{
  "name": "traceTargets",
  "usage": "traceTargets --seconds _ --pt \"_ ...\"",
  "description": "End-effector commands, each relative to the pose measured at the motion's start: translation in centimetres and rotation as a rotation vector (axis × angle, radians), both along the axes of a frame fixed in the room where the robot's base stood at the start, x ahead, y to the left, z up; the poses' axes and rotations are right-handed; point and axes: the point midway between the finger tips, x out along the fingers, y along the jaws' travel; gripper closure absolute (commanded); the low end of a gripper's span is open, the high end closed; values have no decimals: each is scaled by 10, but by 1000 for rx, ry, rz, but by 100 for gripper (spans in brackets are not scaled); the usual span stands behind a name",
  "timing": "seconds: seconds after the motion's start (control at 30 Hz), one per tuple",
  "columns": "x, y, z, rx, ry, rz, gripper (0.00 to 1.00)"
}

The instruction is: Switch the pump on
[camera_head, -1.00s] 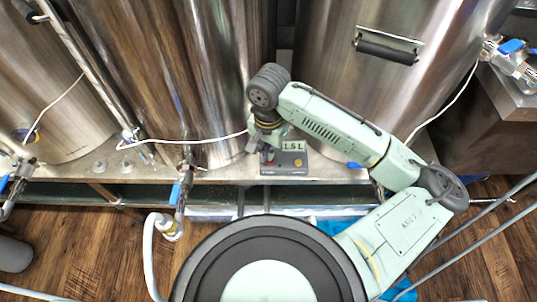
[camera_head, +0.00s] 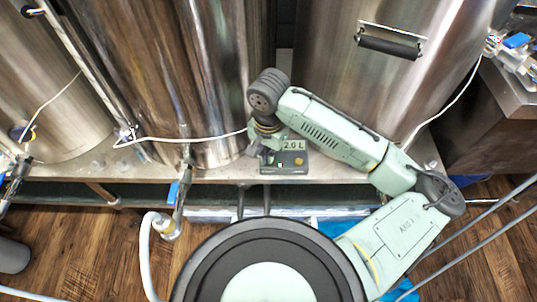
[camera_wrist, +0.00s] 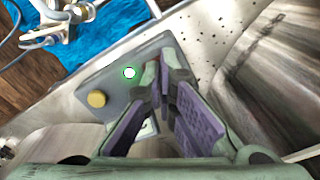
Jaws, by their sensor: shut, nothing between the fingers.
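The pump's control box (camera_head: 287,170) is a grey panel on the bench at the foot of the tanks. Its display (camera_head: 293,146) reads 2.0 L. In the wrist view the panel (camera_wrist: 118,66) shows a yellow knob (camera_wrist: 97,99) and a white light with a green ring (camera_wrist: 129,73). A small red part (camera_wrist: 157,57) shows just beyond my fingertips, mostly hidden by them. My gripper (camera_wrist: 160,72) is shut and empty, its tips over the panel and near this red part. I cannot tell whether they touch it. In the head view my gripper (camera_head: 258,150) is at the box's left side.
A blue-handled valve (camera_head: 175,195) with a white hose (camera_head: 148,260) is at front left. Another blue-handled valve (camera_head: 517,42) is at far right. A white cable (camera_head: 185,139) runs along the tanks. Wooden floor lies in front.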

Motion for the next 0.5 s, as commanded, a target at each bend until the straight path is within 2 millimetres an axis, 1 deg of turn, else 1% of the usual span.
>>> traceTargets --seconds 0.03,0.17,0.5 --pt "0 0 -2 -1 0 -1 100" --pt "0 0 3 0 1 -1 100" --pt "0 0 37 1 0 -1 100"
